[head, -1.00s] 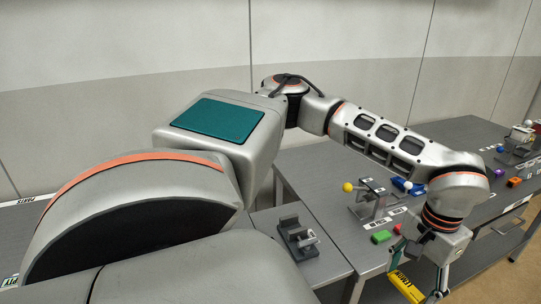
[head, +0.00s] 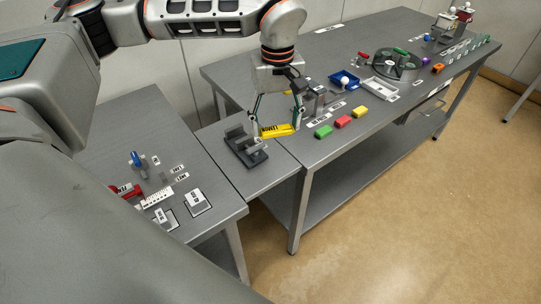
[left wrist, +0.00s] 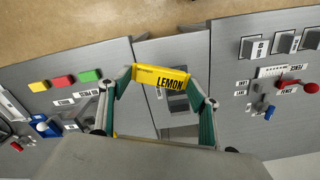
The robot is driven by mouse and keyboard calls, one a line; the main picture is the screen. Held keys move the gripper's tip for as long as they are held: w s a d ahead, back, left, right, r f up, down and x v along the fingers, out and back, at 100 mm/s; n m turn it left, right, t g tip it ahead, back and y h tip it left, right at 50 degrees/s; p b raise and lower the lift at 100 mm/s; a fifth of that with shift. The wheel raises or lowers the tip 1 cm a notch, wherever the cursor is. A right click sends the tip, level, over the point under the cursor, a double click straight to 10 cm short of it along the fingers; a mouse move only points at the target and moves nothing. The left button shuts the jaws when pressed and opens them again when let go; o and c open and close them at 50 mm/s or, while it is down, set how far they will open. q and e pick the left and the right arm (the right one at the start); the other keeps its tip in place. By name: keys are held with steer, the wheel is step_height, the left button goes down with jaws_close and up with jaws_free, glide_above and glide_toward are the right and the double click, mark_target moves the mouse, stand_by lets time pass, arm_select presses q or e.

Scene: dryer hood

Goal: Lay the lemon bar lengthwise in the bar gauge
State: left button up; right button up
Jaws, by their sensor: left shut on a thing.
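The yellow lemon bar (head: 278,131) is gripped between the fingers of my left gripper (head: 279,127). In the left wrist view the bar (left wrist: 161,76) spans the two fingertips (left wrist: 161,75), with its LEMON print showing. The dark grey fixture that looks like the bar gauge (head: 248,157) sits on the small table between the two larger tables. In the head view the bar appears just right of the gauge's upright parts and overlaps it; I cannot tell the exact height. My right gripper is not in view.
Green (head: 323,131), red (head: 343,121) and yellow (head: 361,112) blocks lie on the right table, near a blue tray (head: 344,80) and a round turntable (head: 396,66). The left table holds a red clamp-like piece (head: 127,191) and labelled blocks (head: 197,202).

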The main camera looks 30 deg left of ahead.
mark_target(275, 167)
arm_select(q)
step_height(275, 167, down, 13)
stand_by(0.5)
steer(key=shift+f+b, duration=0.15)
steer(key=shift+b, duration=0.15)
steer(key=o, duration=1.1)
